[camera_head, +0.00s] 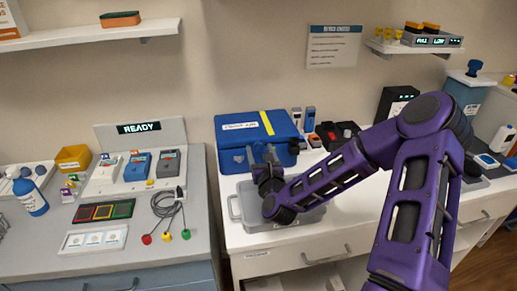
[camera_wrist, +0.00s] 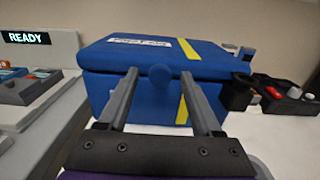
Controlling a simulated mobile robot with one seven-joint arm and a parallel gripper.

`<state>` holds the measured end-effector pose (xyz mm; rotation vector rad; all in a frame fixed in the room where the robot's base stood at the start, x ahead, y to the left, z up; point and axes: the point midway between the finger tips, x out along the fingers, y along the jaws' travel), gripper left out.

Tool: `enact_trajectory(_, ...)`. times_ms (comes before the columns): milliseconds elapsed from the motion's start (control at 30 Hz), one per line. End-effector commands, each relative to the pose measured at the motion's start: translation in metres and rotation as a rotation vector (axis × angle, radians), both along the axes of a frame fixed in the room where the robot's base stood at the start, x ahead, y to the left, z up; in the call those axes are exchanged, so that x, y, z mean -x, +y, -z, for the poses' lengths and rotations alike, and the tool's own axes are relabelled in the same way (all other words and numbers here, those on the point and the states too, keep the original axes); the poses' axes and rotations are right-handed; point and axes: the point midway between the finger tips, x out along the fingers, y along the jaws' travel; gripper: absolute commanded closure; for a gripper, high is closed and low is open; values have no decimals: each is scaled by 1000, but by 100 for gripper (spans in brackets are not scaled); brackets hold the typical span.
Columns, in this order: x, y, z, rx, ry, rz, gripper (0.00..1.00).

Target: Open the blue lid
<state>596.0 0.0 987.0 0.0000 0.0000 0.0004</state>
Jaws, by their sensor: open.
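The blue box (camera_head: 236,160) stands on the white counter, with its blue lid (camera_head: 236,127) closed on top. The lid has a white label and a yellow stripe, and it fills the middle of the wrist view (camera_wrist: 135,60). My gripper (camera_head: 259,158) is in front of the box.
A grey tray (camera_head: 236,207) lies on the counter below my gripper. Small devices (camera_head: 303,118) and a black holder with a red item (camera_head: 331,137) stand right of the box. A READY panel (camera_head: 140,129) stands to the left. A shelf (camera_head: 412,48) hangs at upper right.

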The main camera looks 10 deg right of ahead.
Motion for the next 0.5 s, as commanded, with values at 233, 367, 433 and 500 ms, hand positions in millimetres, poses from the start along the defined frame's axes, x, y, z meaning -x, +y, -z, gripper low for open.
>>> enact_trajectory(233, 0, 0, 0, 0, 0, 0, 39)
enact_trajectory(367, 0, 0, 0, 0, 0, 0, 63)
enact_trajectory(433, 0, 0, 0, 0, 0, 0, 75)
enact_trajectory(500, 0, 0, 0, 0, 0, 0, 88)
